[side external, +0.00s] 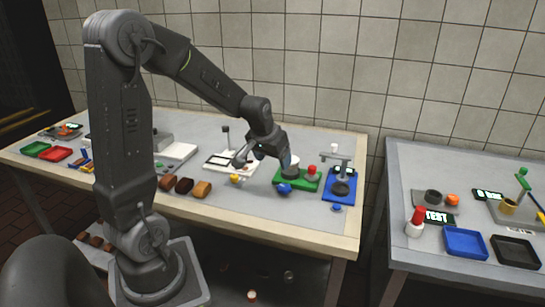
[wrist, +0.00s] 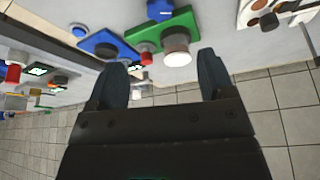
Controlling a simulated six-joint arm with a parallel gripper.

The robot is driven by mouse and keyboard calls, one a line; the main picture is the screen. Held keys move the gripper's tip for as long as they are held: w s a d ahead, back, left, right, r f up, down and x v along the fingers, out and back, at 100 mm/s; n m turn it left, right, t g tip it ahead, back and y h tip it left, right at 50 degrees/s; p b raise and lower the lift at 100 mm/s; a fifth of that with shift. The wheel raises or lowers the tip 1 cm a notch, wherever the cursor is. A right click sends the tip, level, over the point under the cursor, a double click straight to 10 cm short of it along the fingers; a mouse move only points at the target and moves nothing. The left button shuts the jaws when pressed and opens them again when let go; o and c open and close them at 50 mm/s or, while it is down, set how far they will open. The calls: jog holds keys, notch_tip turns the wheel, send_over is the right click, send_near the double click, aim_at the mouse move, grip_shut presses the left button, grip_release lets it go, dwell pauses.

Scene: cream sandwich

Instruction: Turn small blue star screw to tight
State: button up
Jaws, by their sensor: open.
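A small blue star-shaped screw (side external: 336,208) sits at the front edge of the blue base (side external: 334,197) in the side view. It also shows in the wrist view (wrist: 80,31). A larger blue knob (side external: 284,188) is at the front of the green base (side external: 305,183), and shows near the top of the wrist view (wrist: 147,4). My gripper (wrist: 162,62) is open and empty, with its two dark fingers apart. In the side view my gripper (side external: 274,157) is above and behind the green base, left of the small screw and not touching it. The screw's tightness cannot be told.
A white cylinder (side external: 290,170) and a red knob (side external: 310,171) stand on the green base, close to my gripper. A grey press (side external: 341,180) rises from the blue base. Brown and tan pieces (side external: 184,186) lie left. Table front right of the blue base is clear.

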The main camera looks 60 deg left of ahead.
aim_at(284, 187)
jog(key=shift+s+r, duration=0.1)
jog(key=shift+r, duration=0.05)
jog(key=shift+w+d, duration=0.2)
jog(key=shift+c, duration=1.4)
jog(key=w+a+f+n, duration=0.1)
jog(key=f+n, duration=0.1)
jog(key=f, duration=0.2)
jog(key=w+a+f+n+g+y, duration=0.1)
jog(key=w+f+n, duration=0.1)
jog(key=f, duration=0.2)
jog(key=w+f+n, duration=0.2)
jog(key=f, duration=0.2)
jog(key=shift+a+f+g+y, duration=0.3)
jog(key=shift+a+f+g, duration=0.1)
jog(key=c, duration=0.6)
jog(key=shift+c, duration=0.2)
